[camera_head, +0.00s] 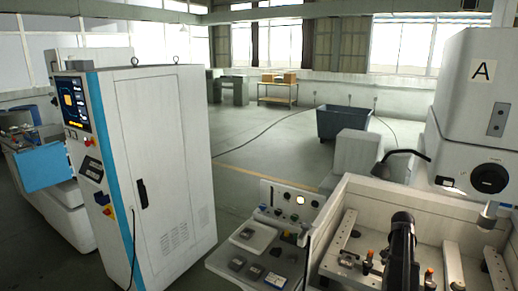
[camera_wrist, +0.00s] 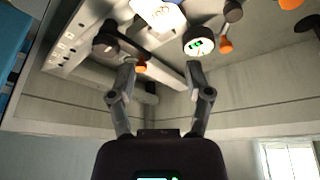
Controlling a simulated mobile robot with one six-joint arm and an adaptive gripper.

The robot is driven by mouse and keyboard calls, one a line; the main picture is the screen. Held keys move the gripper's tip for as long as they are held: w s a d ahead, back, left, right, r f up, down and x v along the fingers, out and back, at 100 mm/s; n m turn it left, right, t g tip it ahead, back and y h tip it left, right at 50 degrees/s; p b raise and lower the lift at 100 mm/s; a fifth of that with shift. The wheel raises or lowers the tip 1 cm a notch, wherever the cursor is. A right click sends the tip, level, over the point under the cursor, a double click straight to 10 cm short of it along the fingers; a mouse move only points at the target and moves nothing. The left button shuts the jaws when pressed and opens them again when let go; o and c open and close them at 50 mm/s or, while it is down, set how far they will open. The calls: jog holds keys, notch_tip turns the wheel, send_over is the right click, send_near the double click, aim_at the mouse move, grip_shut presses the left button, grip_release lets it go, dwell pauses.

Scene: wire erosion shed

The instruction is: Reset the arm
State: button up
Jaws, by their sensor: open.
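My gripper (camera_wrist: 161,75) shows in the wrist view with its two jointed fingers spread apart and nothing between them. Beyond the fingertips are the fixtures of the machine's work tank, including a round white gauge (camera_wrist: 199,42) with a green display. In the head view a dark part of my arm stands upright over the work tank (camera_head: 350,205) at the lower right and hides some of its inside. The fingers cannot be made out in that view.
A tall control cabinet (camera_head: 165,165) with a blue edge stands at left. A sloping button panel (camera_head: 265,255) adjoins the tank. A white machine head (camera_head: 487,90) marked A rises at right. A dark bin (camera_head: 343,121) stands behind. Open floor lies between cabinet and bin.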

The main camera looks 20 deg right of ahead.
jog(key=w+a+f+n+y+b, duration=0.1)
jog(key=w+a+f+n, duration=0.15)
jog(key=a, duration=0.75)
jog(key=w+a+f+n+b, duration=0.1)
jog(key=w+a+n+b, duration=0.15)
jog(key=a, duration=0.85)
jog(key=w+a+f+n+y+b, duration=0.1)
jog(key=w+a+f+n, duration=0.15)
jog(key=a, duration=0.75)
jog(key=s+a+f+n+b, duration=0.1)
jog(key=s+a+n, duration=0.2)
jog(key=a, duration=0.6)
jog(key=s+a+f+n+y+b, duration=0.1)
jog(key=s+a+n+b, duration=0.1)
jog(key=a, duration=0.7)
jog(key=s+a+f+n+y+b, duration=0.1)
jog(key=s+a+n, duration=0.3)
jog(key=a, duration=0.4)
jog(key=shift+a+f, duration=0.4)
jog(key=shift+f, duration=0.2)
jog(key=shift+n, duration=0.25)
